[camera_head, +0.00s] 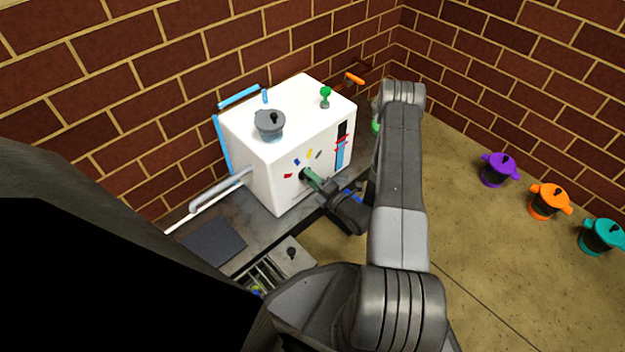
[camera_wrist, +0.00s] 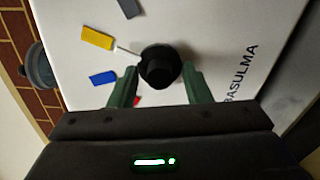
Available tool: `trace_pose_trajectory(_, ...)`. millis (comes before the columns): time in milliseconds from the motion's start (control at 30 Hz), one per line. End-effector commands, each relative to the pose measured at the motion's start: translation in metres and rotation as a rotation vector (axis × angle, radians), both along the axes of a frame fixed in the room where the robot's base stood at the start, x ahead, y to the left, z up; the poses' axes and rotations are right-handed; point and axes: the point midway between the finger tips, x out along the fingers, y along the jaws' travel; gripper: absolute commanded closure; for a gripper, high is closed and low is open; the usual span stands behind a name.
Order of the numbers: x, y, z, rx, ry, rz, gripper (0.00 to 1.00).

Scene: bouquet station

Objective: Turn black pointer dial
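The black dial (camera_wrist: 160,66) sits on the white front face of a box-shaped machine (camera_head: 262,163). Its thin white pointer (camera_wrist: 127,51) points toward the yellow mark (camera_wrist: 97,38). A blue mark (camera_wrist: 103,77), a grey mark (camera_wrist: 130,8) and a partly hidden red mark (camera_wrist: 137,100) lie around it. My gripper (camera_wrist: 160,72) is open, with one green finger on each side of the dial. I cannot tell whether the fingers touch it. In the head view my gripper (camera_head: 311,178) reaches the front face and partly covers the dial.
A grey lidded pot (camera_head: 269,124) and a green knob (camera_head: 325,96) are on top of the machine. A light grey handle (camera_head: 220,190) sticks out at its left. Purple (camera_head: 499,170), orange (camera_head: 549,201) and teal (camera_head: 602,237) pots stand apart at the right. Brick walls close off the back.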

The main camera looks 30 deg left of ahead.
Motion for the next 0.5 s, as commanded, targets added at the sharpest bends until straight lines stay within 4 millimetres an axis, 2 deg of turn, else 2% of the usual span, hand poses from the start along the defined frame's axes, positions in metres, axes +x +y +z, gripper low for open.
trace_pose_trajectory(333, -0.001, -0.003, 0.001, 0.000, 0.001, 0.000, 0.53)
trace_pose_trajectory(500, -0.006, -0.023, 0.002, -0.001, 0.005, -0.003, 0.53)
